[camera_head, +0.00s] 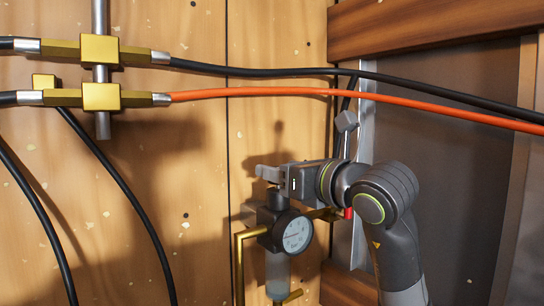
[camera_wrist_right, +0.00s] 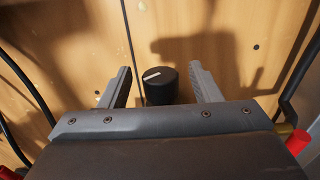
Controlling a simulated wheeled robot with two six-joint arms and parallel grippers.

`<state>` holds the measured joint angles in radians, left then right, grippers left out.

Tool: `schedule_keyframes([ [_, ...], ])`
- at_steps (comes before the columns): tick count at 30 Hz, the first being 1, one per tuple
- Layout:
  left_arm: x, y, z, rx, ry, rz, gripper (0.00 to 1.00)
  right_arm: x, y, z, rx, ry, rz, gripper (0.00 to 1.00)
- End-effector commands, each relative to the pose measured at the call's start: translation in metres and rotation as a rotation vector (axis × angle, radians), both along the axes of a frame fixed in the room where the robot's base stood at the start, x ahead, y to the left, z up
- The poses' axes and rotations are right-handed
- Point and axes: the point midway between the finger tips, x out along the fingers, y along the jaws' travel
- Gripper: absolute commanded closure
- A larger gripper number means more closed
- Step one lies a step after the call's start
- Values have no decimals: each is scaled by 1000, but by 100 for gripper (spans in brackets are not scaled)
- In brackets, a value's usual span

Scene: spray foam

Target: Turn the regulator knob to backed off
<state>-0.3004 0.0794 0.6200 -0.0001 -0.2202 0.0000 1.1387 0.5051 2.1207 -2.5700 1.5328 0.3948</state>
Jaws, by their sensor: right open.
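The regulator (camera_head: 275,232) is on the wooden wall, with a round white gauge (camera_head: 297,234) on its right side and a clear bowl (camera_head: 277,272) below. Its black knob (camera_wrist_right: 160,85) has a white pointer line on top, which points to the left and slightly down in the right wrist view. My right gripper (camera_wrist_right: 162,82) is open, with one finger on each side of the knob and a visible gap at both sides. My left gripper is not in view.
Brass pipes (camera_head: 240,262) run beside and below the regulator. A red part (camera_head: 348,213) sits to its right. A black hose (camera_head: 260,71) and an orange hose (camera_head: 250,92) cross above, from brass blocks (camera_head: 100,95) at upper left.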

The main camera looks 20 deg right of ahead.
Motion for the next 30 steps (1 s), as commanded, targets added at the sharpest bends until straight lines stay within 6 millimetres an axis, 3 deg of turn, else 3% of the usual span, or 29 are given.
schedule_keyframes([
  [9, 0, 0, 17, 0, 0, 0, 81, 32, 12, 1, -1, 2, 0, 43],
  [19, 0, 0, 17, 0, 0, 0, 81, 34, 13, -1, -1, 0, -1, 43],
  [30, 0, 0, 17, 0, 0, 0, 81, 34, 13, 0, -1, 0, -1, 87],
])
